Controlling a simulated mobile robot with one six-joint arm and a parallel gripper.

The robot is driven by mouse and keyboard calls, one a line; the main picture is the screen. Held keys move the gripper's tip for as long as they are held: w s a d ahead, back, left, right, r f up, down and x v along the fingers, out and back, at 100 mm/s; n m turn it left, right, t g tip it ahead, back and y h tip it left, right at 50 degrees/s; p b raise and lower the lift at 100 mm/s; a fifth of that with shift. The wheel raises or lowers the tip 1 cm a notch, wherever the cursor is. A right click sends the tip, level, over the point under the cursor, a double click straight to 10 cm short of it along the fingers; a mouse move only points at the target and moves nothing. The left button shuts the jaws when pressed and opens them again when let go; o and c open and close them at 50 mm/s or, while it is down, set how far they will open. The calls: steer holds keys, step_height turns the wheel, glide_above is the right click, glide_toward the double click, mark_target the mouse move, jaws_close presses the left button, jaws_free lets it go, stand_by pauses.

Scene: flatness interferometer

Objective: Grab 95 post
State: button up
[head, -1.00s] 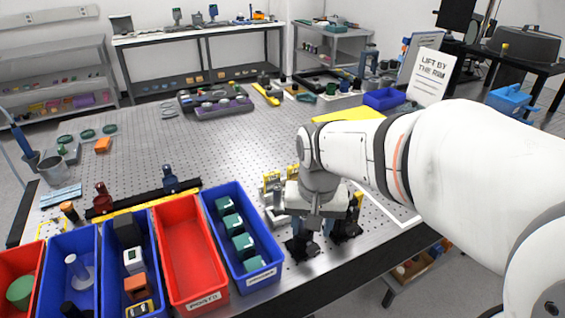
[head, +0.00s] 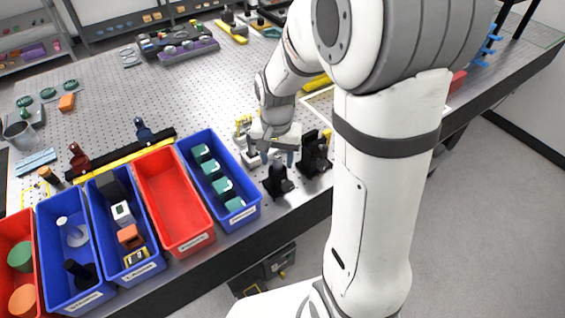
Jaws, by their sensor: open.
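My gripper (head: 276,158) points down over the front of the perforated table, right of a blue bin of teal blocks. Its fingers are apart and nothing shows clearly between them. A black post-like mount (head: 277,181) stands just in front of it, and a second black mount (head: 315,153) stands to its right. A white post on a round base (head: 72,232) and a dark post (head: 78,270) are in a blue bin at the far left. I cannot read a 95 on any post, so I cannot tell which one is meant.
Several bins line the front edge: a blue bin with teal blocks (head: 245,213), an empty red bin (head: 172,195) and others. A black and yellow rail (head: 118,167) lies behind them. My arm hides the table's right part. The middle of the table (head: 150,95) is mostly clear.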

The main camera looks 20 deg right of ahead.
steer(key=shift+f, duration=0.1)
jaws_close()
stand_by(0.5)
